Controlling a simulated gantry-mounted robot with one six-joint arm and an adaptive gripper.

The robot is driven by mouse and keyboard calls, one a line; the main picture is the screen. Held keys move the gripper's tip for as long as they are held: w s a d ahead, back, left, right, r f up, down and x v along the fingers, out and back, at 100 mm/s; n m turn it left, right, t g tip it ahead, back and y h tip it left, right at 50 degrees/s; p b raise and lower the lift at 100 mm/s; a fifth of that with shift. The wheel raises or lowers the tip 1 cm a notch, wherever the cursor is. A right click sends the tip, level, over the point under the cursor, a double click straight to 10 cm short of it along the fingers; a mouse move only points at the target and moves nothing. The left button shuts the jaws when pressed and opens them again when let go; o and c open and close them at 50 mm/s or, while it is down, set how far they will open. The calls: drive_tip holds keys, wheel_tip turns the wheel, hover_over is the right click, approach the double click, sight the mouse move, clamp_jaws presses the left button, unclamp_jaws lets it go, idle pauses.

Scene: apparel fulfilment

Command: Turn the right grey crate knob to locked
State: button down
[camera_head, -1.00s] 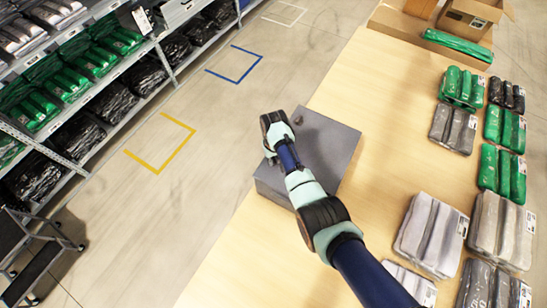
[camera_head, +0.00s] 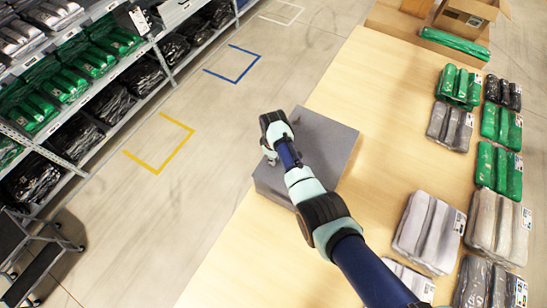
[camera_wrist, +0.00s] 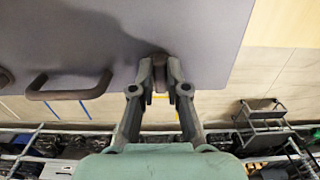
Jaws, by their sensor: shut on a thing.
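The grey crate (camera_head: 322,150) sits at the left edge of the wooden table, and its grey face (camera_wrist: 100,25) fills the top left of the wrist view. A dark knob (camera_wrist: 160,57) stands out from this face near its lower right edge. My gripper (camera_wrist: 160,78) has its two fingers closed around the knob, one on each side. The fingers cover part of the knob, so I cannot tell which way it is turned. In the head view my gripper (camera_head: 270,158) is at the crate's left side, and my wrist hides the knob.
A dark bar handle (camera_wrist: 68,92) juts from the same face, left of my gripper. Wrapped garment packs (camera_head: 430,232) lie on the table's right side. Shelving (camera_head: 75,95) stands across the floor at left, with a step stool (camera_head: 38,262) below it.

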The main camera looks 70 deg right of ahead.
idle(0.4)
drive_tip(key=c, duration=1.2)
unclamp_jaws()
drive_tip(key=shift+o, duration=0.2)
wheel_tip(320, 180, up, 12)
